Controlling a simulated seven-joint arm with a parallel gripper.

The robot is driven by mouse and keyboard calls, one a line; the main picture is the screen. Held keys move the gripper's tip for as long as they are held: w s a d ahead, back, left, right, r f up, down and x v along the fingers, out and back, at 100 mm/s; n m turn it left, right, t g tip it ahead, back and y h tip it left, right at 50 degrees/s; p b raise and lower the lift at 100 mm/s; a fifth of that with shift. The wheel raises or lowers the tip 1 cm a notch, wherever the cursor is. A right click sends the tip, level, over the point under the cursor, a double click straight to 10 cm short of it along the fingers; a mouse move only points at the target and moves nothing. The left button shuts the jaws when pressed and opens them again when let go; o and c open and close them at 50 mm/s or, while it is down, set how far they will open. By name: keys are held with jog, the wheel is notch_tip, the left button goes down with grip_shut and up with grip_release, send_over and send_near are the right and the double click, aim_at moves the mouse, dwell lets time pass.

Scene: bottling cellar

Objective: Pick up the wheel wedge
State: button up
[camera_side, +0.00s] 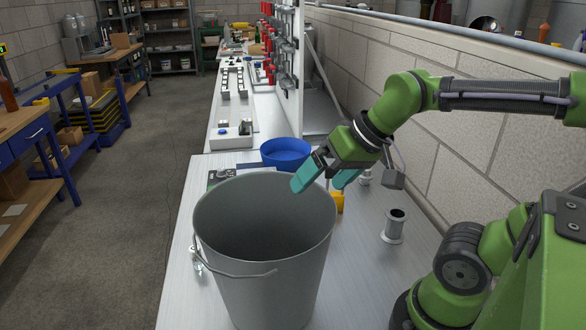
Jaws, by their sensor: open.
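A small yellow piece (338,204), which looks like the wheel wedge, rests on the metal bench just behind the right rim of the grey bucket. The bucket hides part of it, so its full shape does not show. My gripper (326,181) is open and empty, with its teal fingers pointing down. It is close to the bucket's far right rim and appears above the yellow piece. I cannot tell the exact height gap.
The large grey bucket (226,240) fills the bench's front. A blue bowl (287,153) stands behind it. A steel flanged fitting (394,226) stands at right, with a smaller fitting (364,178) farther back. A block wall (460,150) bounds the right side.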

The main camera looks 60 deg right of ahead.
jog(key=shift+s+a+f, duration=0.3)
jog(key=shift+s+a, duration=0.2)
jog(key=shift+s, duration=0.1)
jog(key=shift+c, duration=0.3)
jog(key=shift+s+a+f, duration=0.15)
jog(key=shift+c, duration=1.1)
jog(key=c, duration=0.8)
jog(key=shift+o, duration=0.2)
jog(key=w+d+r+n+g+h, duration=0.1)
jog(key=w+d+r+n+g, duration=0.2)
jog(key=w+d+n, duration=0.6)
jog(key=w+d+f+n+g, duration=0.2)
jog(key=d+n+g, duration=0.15)
jog(key=d, duration=1.35)
jog(key=shift+m+h, duration=0.3)
jog(key=shift+m, duration=0.05)
notch_tip(320, 180, down, 11)
jog(key=shift+w+d+f, duration=0.1)
jog(key=shift+d, duration=0.05)
jog(key=shift+w+f, duration=0.15)
jog(key=shift+f, duration=2.55)
